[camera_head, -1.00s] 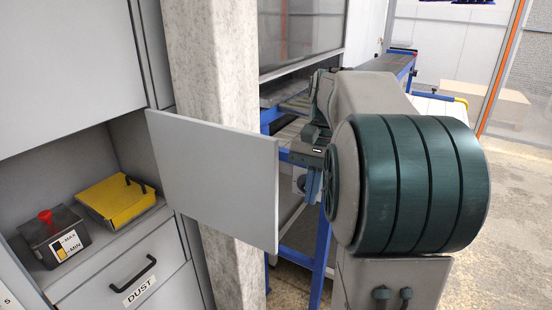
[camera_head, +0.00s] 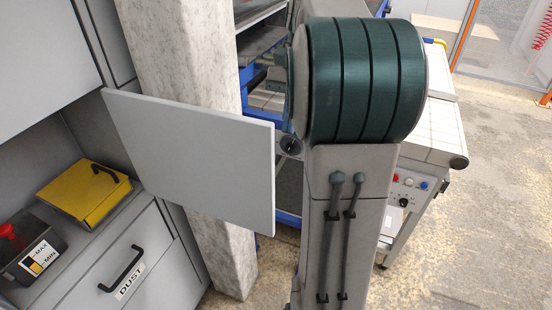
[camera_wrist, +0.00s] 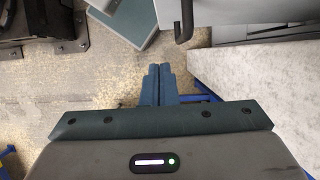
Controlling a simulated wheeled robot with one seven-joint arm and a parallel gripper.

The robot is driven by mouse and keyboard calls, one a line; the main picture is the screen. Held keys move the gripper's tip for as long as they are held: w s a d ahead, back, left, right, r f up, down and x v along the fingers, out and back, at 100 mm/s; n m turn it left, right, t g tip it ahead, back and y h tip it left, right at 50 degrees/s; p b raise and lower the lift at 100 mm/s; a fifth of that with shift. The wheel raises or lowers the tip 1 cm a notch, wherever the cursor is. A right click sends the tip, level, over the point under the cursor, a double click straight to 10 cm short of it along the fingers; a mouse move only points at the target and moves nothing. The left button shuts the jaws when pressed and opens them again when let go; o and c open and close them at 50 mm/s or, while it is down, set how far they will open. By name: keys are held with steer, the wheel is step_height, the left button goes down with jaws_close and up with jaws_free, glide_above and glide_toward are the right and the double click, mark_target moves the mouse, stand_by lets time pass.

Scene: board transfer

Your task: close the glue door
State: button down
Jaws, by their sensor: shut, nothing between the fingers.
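The glue door, a flat light-grey panel (camera_head: 195,155), stands open in the head view, swung out from the cabinet's compartment. Its left edge is at the cabinet and its right edge is near my arm. In the wrist view a grey panel edge with a dark hooked handle (camera_wrist: 186,22) shows at the top; it appears to be the door's other face. My gripper (camera_wrist: 159,68) is shut and empty, its fingertips below and left of that handle, apart from it in the picture. In the head view my gripper cannot be made out.
The open compartment (camera_head: 58,155) holds a yellow box (camera_head: 85,193) and a dark container with a red knob (camera_head: 30,250). A DUST drawer (camera_head: 110,265) is below. A pale pillar (camera_head: 170,60) stands behind the door. Clear floor (camera_head: 480,190) lies at right.

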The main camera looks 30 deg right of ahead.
steer(key=s+a+f, duration=0.4)
steer(key=a+f, duration=0.1)
steer(key=f, duration=0.1)
steer(key=shift+a+f+p, duration=0.15)
steer(key=shift+f+p, duration=0.1)
steer(key=shift+p, duration=0.05)
steer(key=shift+a, duration=0.1)
